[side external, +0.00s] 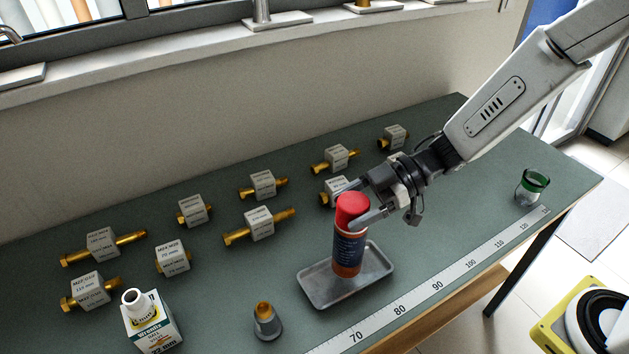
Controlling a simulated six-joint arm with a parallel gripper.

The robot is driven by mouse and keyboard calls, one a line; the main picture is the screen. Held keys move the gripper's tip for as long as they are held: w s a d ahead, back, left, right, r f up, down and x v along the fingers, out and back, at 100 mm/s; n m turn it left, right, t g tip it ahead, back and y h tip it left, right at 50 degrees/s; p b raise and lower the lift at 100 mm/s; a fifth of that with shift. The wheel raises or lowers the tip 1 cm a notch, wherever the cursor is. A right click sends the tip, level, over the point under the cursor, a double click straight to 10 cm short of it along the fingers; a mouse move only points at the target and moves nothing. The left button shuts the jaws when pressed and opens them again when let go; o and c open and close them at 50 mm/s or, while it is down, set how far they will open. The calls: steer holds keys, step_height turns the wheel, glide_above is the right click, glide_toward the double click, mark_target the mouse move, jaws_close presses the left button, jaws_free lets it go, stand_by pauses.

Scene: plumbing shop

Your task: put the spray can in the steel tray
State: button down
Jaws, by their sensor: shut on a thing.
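The spray can (349,243) has a red cap and a dark blue and orange-red body. It is upright, and its lower end shows against the inside of the steel tray (317,294). I cannot tell whether its base touches the tray floor or is slightly above it. The tray is a shallow grey metal rectangle on the green bench. The can hides part of the tray.
Several labelled blocks with brass fittings (262,223) stand in rows behind and left on the bench (225,290). A ruler strip (425,297) runs along the front edge. A green-rimmed glass (531,187) stands far right.

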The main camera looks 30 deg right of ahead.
steer(key=shift+f, duration=1.65)
jaws_free()
steer(key=shift+d+r, duration=0.4)
steer(key=shift+d, duration=0.1)
steer(key=v, duration=1.1)
steer(key=shift+a+f, duration=0.1)
steer(key=shift+f, duration=0.05)
